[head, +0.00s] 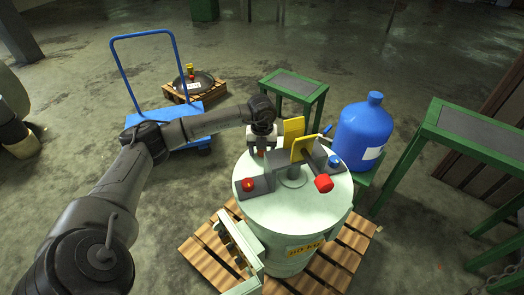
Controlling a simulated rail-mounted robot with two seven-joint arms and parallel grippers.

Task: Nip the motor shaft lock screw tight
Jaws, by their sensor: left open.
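The disperser drum (283,215) is a pale green vessel with a round lid. On the lid are dark grey brackets, a red knob (249,184) at the left, a red cylinder (324,183) at the right front, and a blue knob (335,161). A yellow plate (305,149) stands near the lid's middle, by a short grey post (294,173). My left gripper (261,149) is open over the lid's back left edge, close to a small red part partly hidden by it. I cannot make out the motor shaft lock screw. My right gripper is not in view.
The drum stands on a wooden pallet (205,255). A blue bottle (364,135) stands close behind right. Green tables (460,125) are at the right and back (295,84). A blue trolley (178,112) and a second pallet (208,90) are at the back left.

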